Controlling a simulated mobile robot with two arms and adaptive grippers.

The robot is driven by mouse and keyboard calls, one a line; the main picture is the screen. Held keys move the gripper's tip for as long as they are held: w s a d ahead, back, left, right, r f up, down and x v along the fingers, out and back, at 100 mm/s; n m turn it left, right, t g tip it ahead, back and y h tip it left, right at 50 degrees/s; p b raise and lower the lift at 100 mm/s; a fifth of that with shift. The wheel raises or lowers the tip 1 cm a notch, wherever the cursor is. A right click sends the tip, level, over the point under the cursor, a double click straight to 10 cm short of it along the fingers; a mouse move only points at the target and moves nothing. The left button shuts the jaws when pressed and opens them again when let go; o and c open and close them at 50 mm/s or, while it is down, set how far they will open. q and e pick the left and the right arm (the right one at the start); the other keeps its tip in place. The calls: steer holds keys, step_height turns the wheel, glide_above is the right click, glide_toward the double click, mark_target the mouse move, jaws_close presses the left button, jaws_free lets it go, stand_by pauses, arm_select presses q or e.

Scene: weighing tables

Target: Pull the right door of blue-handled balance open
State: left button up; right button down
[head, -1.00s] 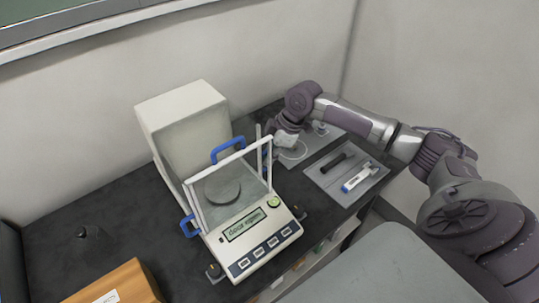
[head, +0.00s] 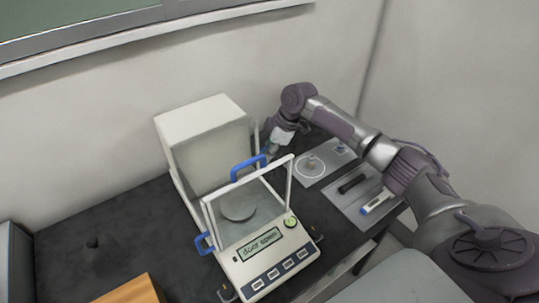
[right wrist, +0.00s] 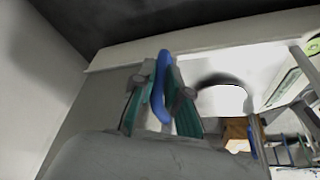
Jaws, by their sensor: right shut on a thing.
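The balance (head: 262,262) stands on the dark table, with a glass draft shield, a round pan (head: 238,206) and a lit display that appears to read "door open". Blue handles show on its top (head: 247,168) and left side (head: 204,244). My right gripper (head: 270,151) is at the back of the balance's right side. In the right wrist view its teal-padded fingers (right wrist: 160,100) are shut on the right door's blue handle (right wrist: 160,72). The right side of the shield looks open towards the front. My left gripper is not in view.
A tall pale housing (head: 205,140) rises behind the balance. Grey trays lie to its right, one with a small weight (head: 311,163), the other with a black tool (head: 353,184) and a white-blue one (head: 376,203). A wooden box (head: 130,291) stands at front left.

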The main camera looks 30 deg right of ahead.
steer(key=shift+r, duration=0.1)
steer(key=c, duration=1.2)
jaws_free()
steer(key=shift+w, duration=0.1)
steer(key=shift+r, duration=0.1)
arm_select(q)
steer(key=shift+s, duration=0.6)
arm_select(e)
steer(key=v, duration=1.1)
steer(key=shift+s+d+r, duration=0.2)
steer(key=shift+r, duration=0.1)
